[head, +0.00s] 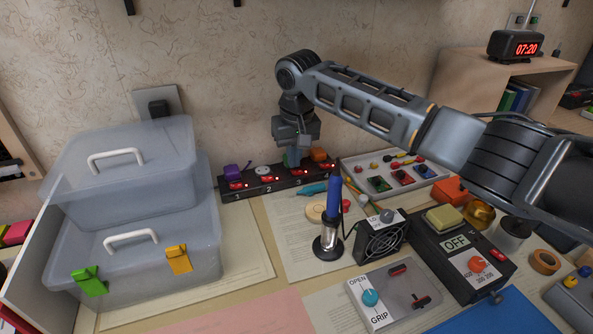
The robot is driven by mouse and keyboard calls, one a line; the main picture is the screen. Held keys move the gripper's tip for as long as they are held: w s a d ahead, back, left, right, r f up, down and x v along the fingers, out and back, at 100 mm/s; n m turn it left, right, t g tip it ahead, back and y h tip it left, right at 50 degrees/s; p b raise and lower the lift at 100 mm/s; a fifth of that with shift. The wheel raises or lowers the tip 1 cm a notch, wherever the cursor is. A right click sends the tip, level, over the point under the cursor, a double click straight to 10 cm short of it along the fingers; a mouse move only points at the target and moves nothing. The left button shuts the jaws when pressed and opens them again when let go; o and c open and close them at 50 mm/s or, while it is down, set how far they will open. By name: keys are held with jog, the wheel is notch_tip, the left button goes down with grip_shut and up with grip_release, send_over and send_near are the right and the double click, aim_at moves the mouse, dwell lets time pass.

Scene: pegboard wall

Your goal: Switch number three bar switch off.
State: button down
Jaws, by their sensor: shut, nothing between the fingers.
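The black power bar (228,193) lies along the back of the desk against the wall, with a row of red switches and white numbers. The number three switch (298,171) shows red just below my gripper; I cannot tell which way it is tipped. My gripper (292,161) points down over the bar at the third position, shut and empty. It hides part of the bar behind it, and I cannot tell whether its tips touch the bar.
A purple plug (232,172) and an orange plug (318,155) sit on the bar. A soldering iron (334,205) stands upright in front. Stacked clear boxes (130,215) fill the left. A tray of components (395,175) and a black box reading OFF (456,258) are right.

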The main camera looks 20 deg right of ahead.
aim_at(294, 172)
jog(key=shift+f, duration=0.8)
dwell(0.4)
notch_tip(294, 172, up, 7)
jog(key=p, duration=0.7)
dwell(0.4)
